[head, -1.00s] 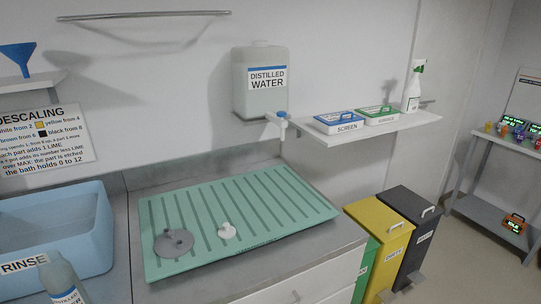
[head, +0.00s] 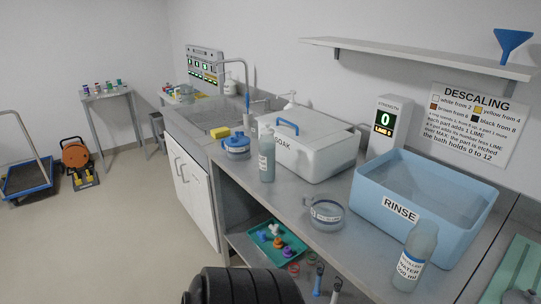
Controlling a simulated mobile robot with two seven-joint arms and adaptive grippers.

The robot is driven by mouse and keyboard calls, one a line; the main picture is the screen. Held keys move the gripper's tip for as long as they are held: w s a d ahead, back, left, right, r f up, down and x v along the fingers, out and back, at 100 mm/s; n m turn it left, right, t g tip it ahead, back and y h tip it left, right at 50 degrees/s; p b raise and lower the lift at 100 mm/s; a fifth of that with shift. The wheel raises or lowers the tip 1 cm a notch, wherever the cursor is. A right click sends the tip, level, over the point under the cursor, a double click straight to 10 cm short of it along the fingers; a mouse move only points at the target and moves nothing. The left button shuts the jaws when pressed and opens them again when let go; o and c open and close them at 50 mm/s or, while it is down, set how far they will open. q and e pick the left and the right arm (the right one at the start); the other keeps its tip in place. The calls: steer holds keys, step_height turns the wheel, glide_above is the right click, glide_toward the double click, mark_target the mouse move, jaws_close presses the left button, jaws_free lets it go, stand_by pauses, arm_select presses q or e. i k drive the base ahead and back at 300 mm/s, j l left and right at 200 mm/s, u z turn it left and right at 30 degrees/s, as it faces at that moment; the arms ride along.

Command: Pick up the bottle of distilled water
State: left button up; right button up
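Neither of my grippers shows in the head view.
The white SOAK box (head: 322,160), a labelled glass bowl (head: 327,213) and a blue-lidded tub (head: 236,150) stand on the counter. A teal tray (head: 275,243) of small parts is on the shelf below. Open floor lies at left.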

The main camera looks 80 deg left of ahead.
mark_target(421, 242)
steer(key=u, duration=2.05)
